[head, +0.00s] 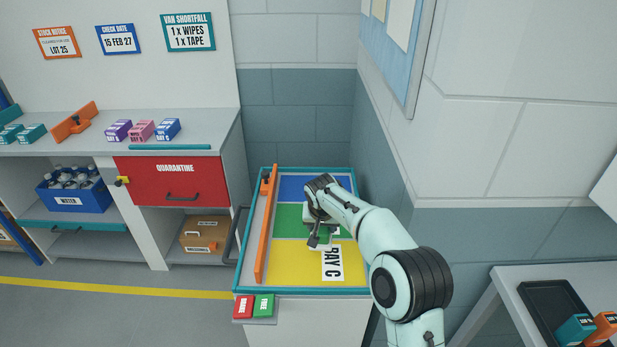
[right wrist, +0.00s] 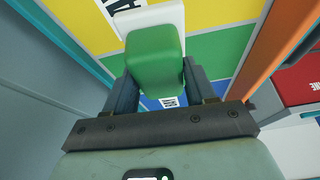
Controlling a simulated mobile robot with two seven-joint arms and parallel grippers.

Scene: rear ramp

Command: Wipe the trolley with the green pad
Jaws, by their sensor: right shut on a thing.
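The trolley (head: 295,262) has a teal rim and a top with blue, green and yellow fields, and an orange bar (head: 266,225) runs along its left side. My right gripper (head: 318,232) is over the green and yellow fields. In the right wrist view it is shut on the green pad (right wrist: 155,60), with a finger on each side. A white part (right wrist: 158,16) shows beyond the pad. In the head view the arm and gripper mostly hide the pad. I cannot tell whether it touches the top. My left gripper is not in view.
A white label (head: 332,264) on the yellow field is partly covered. Red and green blocks (head: 254,306) sit at the trolley's front left corner. Left is a counter (head: 212,130) with small boxes and a red quarantine drawer (head: 168,180). Walls close the back and right. A black tray (head: 548,306) stands lower right.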

